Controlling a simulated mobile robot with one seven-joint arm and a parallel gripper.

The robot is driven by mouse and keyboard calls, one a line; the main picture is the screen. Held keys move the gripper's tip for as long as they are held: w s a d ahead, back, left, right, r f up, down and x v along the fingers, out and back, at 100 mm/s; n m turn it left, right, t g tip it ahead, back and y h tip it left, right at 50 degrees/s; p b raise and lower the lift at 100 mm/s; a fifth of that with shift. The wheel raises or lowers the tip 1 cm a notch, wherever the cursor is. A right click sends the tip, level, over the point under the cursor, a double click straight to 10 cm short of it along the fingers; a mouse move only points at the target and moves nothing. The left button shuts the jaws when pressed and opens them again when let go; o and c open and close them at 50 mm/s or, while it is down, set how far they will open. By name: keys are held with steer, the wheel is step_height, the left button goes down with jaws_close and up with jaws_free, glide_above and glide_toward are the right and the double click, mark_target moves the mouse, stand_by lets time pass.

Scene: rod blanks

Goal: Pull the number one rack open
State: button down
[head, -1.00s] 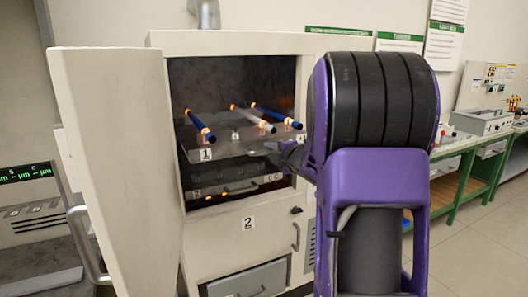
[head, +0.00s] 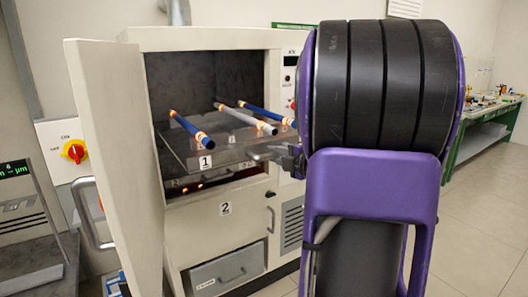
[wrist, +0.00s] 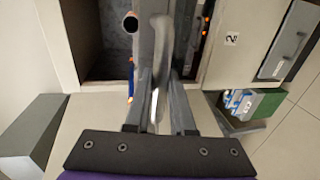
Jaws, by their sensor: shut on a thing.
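The number one rack (head: 232,150) is a flat tray marked "1" in the upper part of the open oven cabinet. It stands partly out of the opening, with blue and grey rods banded in orange lying on it. My gripper (head: 283,155) is at the rack's front, at its right side, partly hidden by my arm. In the wrist view my gripper (wrist: 160,85) is shut on the rack's handle (wrist: 162,38), a curved metal bar between the two fingers.
The cabinet door (head: 112,160) stands open at the left. A lower rack with glowing orange spots (head: 193,185) sits under the number one rack. A drawer (head: 228,270) is below. Clear floor lies to the right of my arm.

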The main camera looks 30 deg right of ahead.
steer(key=shift+s, duration=1.85)
steer(key=c, duration=0.8)
jaws_free()
steer(key=shift+o, duration=0.2)
steer(key=shift+s, duration=0.1)
